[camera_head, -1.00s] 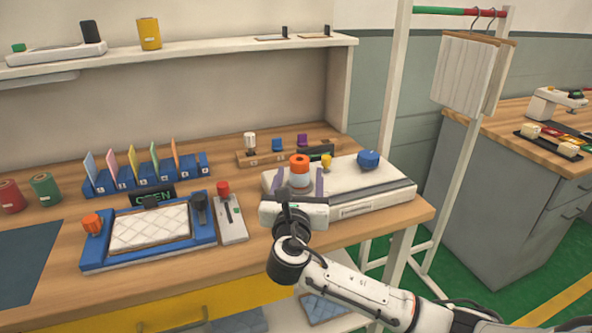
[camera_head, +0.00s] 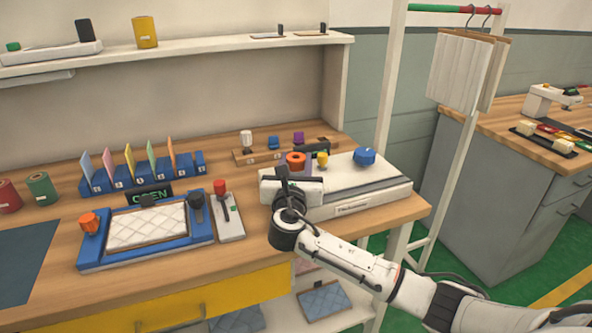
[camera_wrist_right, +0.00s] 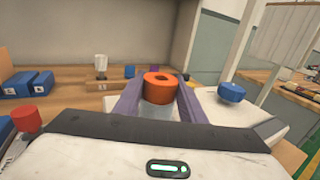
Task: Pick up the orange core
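The orange core (camera_head: 296,160) is a short ring with a hole in its top, standing above a pale body. It rests over the white box-like unit (camera_head: 340,190) at the table's right end. It also shows in the right wrist view (camera_wrist_right: 159,88), between the two purple fingers of my right gripper (camera_wrist_right: 160,98). These fingers are spread on either side of it, and whether they touch it is unclear. In the head view my right gripper (camera_head: 295,168) reaches in from the front, its body hiding the lower part of the core. My left gripper is out of view.
A yellow knob (camera_head: 322,160) and a blue knob (camera_head: 365,156) stand right of the core. Behind is a wooden rack (camera_head: 243,157) with small parts. A blue tray (camera_head: 95,257) and a red-handled lever plate (camera_head: 228,225) lie to the left.

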